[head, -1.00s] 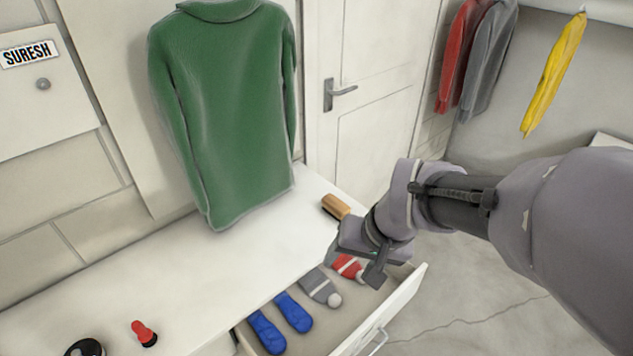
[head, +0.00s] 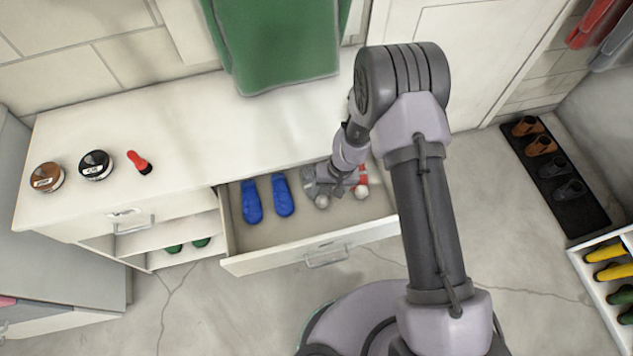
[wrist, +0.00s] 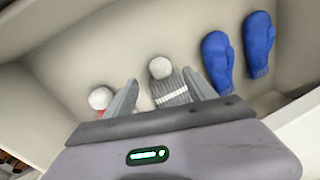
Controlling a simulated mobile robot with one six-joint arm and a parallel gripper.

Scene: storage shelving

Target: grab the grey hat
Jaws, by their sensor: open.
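The grey hat (wrist: 170,92) has a white stripe and a white pom-pom and lies in the open drawer (head: 300,232). In the wrist view it shows between my two fingers, with its lower part hidden by my gripper. In the head view mostly its pom-pom (head: 321,202) shows below my gripper (head: 322,185). My gripper (wrist: 160,78) is open, pointing down into the drawer around the hat's sides. I cannot tell whether the fingers touch it.
A red hat (head: 362,178) with a white pom-pom lies just right of my gripper. Blue mittens (head: 252,202) lie at the drawer's left. The white counter (head: 230,125) behind holds two round tins (head: 96,165) and a red-topped item (head: 139,162). A green sweater (head: 275,45) hangs above it.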

